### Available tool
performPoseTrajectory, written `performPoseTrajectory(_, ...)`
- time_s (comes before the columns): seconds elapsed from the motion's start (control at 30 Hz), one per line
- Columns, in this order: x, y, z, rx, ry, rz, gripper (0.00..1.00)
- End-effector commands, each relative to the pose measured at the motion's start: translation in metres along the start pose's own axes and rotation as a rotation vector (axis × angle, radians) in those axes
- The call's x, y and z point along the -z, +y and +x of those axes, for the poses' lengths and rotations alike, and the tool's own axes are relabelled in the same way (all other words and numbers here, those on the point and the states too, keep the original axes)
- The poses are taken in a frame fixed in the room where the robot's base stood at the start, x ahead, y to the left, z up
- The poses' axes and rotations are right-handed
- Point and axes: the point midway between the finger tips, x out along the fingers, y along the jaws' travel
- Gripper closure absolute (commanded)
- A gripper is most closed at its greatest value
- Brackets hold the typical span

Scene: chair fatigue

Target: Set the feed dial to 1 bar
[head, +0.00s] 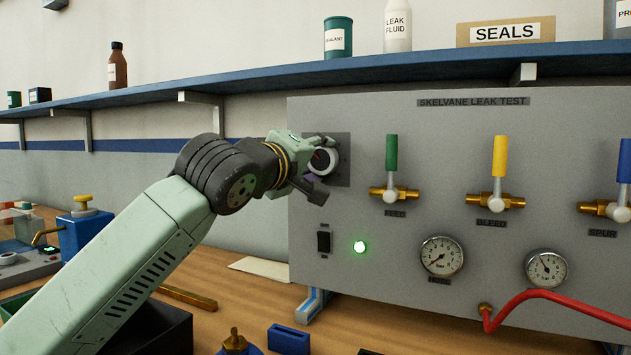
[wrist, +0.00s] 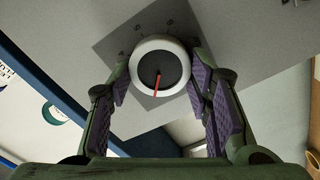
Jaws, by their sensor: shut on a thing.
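The feed dial (head: 328,160) is a round knob with a white rim on a dark square plate at the upper left of the grey panel. In the wrist view, the dial (wrist: 158,58) has a dark face and a red pointer that points toward the bottom of the picture, slightly left.
Right of the dial are the green-handled FEED valve (head: 391,160), the yellow-handled BLEED valve (head: 499,160) and a blue-handled valve (head: 624,165). Two gauges (head: 441,256) (head: 546,268), a black switch (head: 323,242) and a lit green lamp (head: 360,247) sit below. A shelf (head: 250,87) runs above.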

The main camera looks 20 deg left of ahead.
Motion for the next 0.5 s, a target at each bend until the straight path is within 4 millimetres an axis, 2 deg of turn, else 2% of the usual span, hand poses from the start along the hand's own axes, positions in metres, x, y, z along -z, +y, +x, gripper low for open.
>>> performPoseTrajectory(0.03,-0.0032,-0.0044,0.0002,-0.001,0.000,-0.042,0.82)
performPoseTrajectory(0.5,-0.0024,-0.0049,0.0002,-0.001,0.000,-0.471,0.82)
